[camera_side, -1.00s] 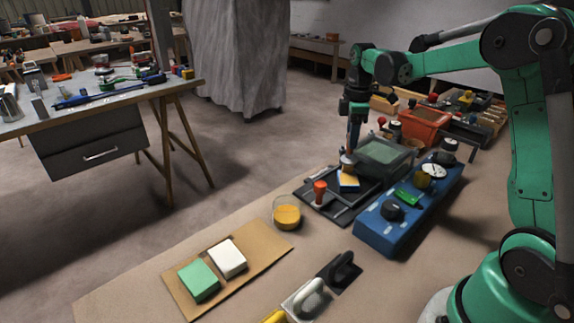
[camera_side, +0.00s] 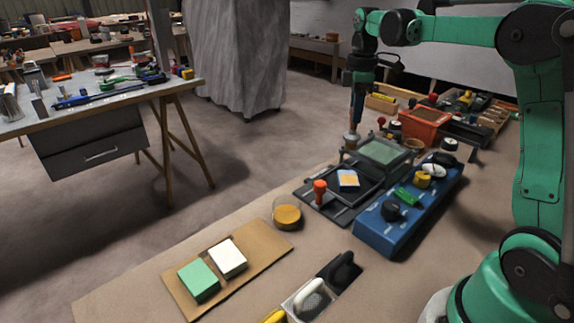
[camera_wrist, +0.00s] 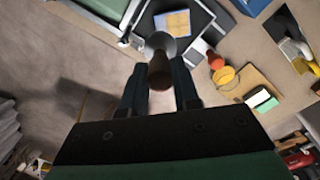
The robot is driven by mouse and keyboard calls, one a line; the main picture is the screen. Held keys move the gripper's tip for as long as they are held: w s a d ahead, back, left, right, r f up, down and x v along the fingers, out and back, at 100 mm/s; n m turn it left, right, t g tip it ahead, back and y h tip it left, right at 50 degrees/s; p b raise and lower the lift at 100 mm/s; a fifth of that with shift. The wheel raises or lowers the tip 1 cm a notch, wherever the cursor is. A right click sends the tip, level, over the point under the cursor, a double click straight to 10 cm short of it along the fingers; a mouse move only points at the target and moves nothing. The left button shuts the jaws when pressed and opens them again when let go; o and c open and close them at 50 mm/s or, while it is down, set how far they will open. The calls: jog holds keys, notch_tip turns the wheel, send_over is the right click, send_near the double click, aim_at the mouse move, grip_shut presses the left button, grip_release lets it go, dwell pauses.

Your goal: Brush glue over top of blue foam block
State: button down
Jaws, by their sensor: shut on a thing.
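The blue foam block (camera_side: 347,182) sits on a black fixture (camera_side: 330,207), with a yellow-orange patch over most of its top and a pale blue border around it. It also shows at the top of the wrist view (camera_wrist: 172,23). My gripper (camera_side: 355,122) is shut on the brush and holds it above and behind the block, clear of it. The brush has a brown handle (camera_wrist: 159,71) and a pale round lower end (camera_side: 351,137); its bristles are hidden in the wrist view. A clear cup of amber glue (camera_side: 287,215) stands left of the fixture.
A red-knobbed handle (camera_side: 320,187) stands at the fixture's front left, and a raised framed lid (camera_side: 384,151) at its back. A blue control box (camera_side: 378,237) lies right of it. Green (camera_side: 199,281) and white (camera_side: 228,258) blocks rest on a board in front.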

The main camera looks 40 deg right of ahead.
aim_at(354, 137)
dwell(0.6)
jog(key=shift+f, duration=2.75)
jog(key=shift+f, duration=0.3)
jog(key=shift+s+a, duration=0.1)
jog(key=shift+s, duration=0.05)
jog(key=shift+s+a, duration=1.45)
jog(key=shift+w+d, duration=1.05)
jog(key=shift+w, duration=0.05)
jog(key=shift+d, duration=0.1)
